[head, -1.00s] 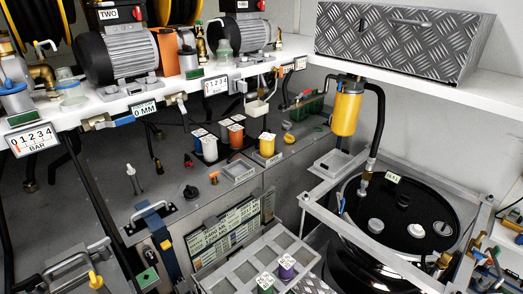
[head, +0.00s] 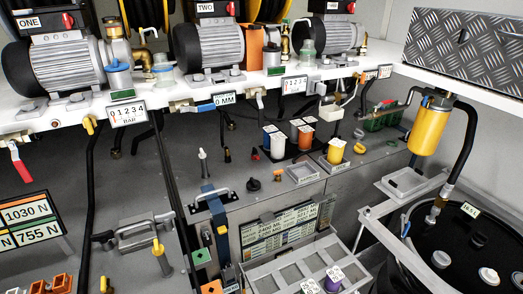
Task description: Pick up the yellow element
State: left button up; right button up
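A short yellow element (head: 336,153) with a white marked top stands upright on the grey bench in the head view, right of the middle. Behind and left of it stand similar elements: an orange one (head: 305,140) and a blue-and-white one (head: 273,147). A larger yellow canister (head: 429,128) hangs at the right beside a black hose. Neither of my grippers shows in the head view.
A grey compartment tray (head: 290,274) at the bottom holds a purple element (head: 333,280). A white shelf (head: 185,97) with motors overhangs the bench. A black tank (head: 465,250) in a metal frame stands at the right.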

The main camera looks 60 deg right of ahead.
aim_at(336, 148)
jog(key=u, duration=0.65)
jog(key=k, duration=1)
jog(key=z, duration=1.9)
jog(key=i, duration=0.5)
jog(key=u, duration=0.05)
